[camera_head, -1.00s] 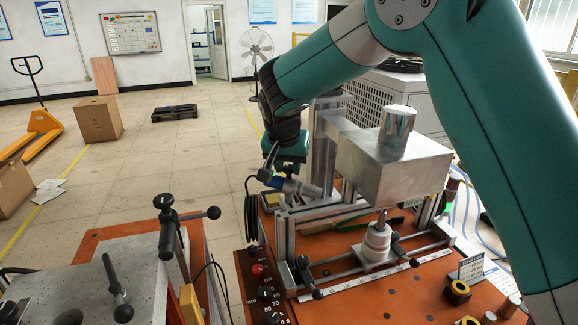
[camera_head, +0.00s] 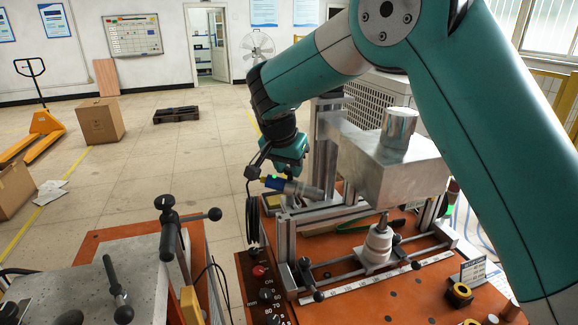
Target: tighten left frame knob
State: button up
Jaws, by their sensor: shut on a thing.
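My gripper (camera_head: 290,166) is at the left end of the metal frame (camera_head: 283,238), beneath my teal wrist. Its fingertips are hard to make out behind the silver and blue cylinder (camera_head: 302,190). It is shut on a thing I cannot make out. Black knobs show at the frame's front left, one higher (camera_head: 304,264) and one lower (camera_head: 318,296); my gripper is above and apart from both. Which one is the left frame knob is unclear.
A large metal block with a cylinder on top (camera_head: 400,165) stands right of my gripper. A white stepped piece (camera_head: 377,245) sits inside the frame. A black cable (camera_head: 252,215) hangs at the left. A grey slab (camera_head: 120,275) with black handles stands front left.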

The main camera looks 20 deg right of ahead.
jog(key=o, duration=0.9)
jog(key=shift+o, duration=0.2)
jog(key=v, duration=1.7)
jog(key=shift+r, duration=0.2)
jog(key=shift+s, duration=0.1)
jog(key=s+f+n+g+y, duration=0.1)
jog(key=s+f+n, duration=0.3)
jog(key=s, duration=0.6)
jog(key=s+f+n+g+y+b, duration=0.1)
jog(key=s+f+n+y, duration=0.3)
jog(key=s, duration=0.6)
jog(key=s+f+n+g+y+b, duration=0.1)
jog(key=s+f+n+y, duration=0.1)
jog(key=s+f+n, duration=0.2)
jog(key=s+n, duration=0.3)
jog(key=s, duration=0.3)
jog(key=shift+s+d+n, duration=0.2)
jog(key=shift+s+n, duration=0.1)
jog(key=shift+n, duration=0.1)
